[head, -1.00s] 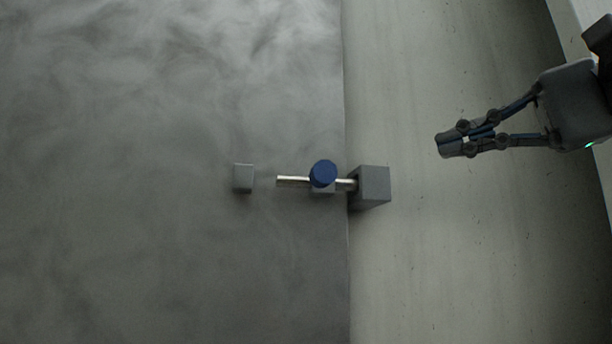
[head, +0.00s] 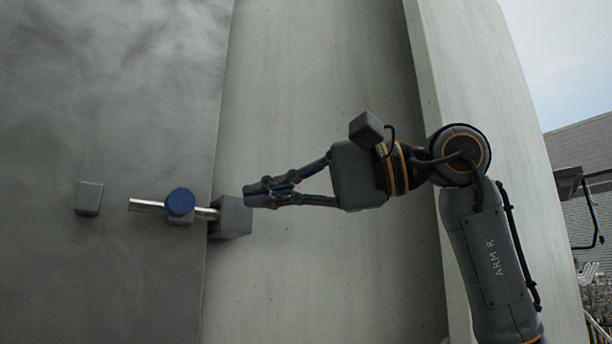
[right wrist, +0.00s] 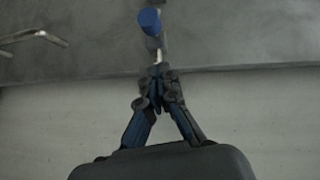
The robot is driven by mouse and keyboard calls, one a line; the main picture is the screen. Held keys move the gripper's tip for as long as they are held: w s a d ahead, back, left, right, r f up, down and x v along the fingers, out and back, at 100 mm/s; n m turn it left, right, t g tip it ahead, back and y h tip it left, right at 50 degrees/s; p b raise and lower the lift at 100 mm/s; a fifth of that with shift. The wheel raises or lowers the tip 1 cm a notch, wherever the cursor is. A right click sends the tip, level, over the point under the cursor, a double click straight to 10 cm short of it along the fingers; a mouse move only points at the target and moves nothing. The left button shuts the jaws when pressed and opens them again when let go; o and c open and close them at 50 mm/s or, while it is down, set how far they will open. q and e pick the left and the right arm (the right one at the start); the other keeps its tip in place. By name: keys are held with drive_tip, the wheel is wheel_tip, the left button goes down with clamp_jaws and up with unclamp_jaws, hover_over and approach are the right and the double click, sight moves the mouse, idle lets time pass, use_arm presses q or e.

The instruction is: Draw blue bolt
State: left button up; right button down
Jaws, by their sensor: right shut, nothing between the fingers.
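The bolt is a silver rod (head: 147,205) with a round blue knob (head: 180,203), lying roughly level on a dark grey door panel. Its right end enters a grey block (head: 232,217) on the pale frame. A smaller grey block (head: 89,198) sits apart to the left of the rod. My right gripper (head: 257,192) is shut and empty, its tips close to the grey block at the right, right of the blue knob. In the right wrist view the blue knob (right wrist: 150,21) shows beyond the shut fingertips. Whether the fingers touch the block cannot be told. My left gripper is not in view.
The pale frame (head: 310,110) stands beside the dark panel (head: 110,90), with an edge between them. A bent metal handle (right wrist: 36,36) shows at the upper left of the right wrist view. Sky and a brick wall (head: 590,150) lie at the far right.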

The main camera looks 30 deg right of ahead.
sight(171, 194)
drive_tip(key=a, duration=0.1)
drive_tip(key=w+a, duration=0.1)
drive_tip(key=a+p, duration=0.1)
drive_tip(key=a, duration=0.1)
drive_tip(key=shift+w+f, duration=0.15)
drive_tip(key=shift+f, duration=0.2)
drive_tip(key=shift+a+f, duration=0.15)
drive_tip(key=shift+a, duration=0.5)
use_arm(q)
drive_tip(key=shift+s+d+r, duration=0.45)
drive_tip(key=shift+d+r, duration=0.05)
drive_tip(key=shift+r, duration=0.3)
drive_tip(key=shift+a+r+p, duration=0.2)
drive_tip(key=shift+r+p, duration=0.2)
drive_tip(key=shift+p, duration=0.1)
use_arm(e)
drive_tip(key=a, duration=0.5)
drive_tip(key=shift+s+a, duration=0.25)
drive_tip(key=shift+a, duration=0.1)
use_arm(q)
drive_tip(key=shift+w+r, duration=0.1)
use_arm(e)
drive_tip(key=shift+d, duration=0.1)
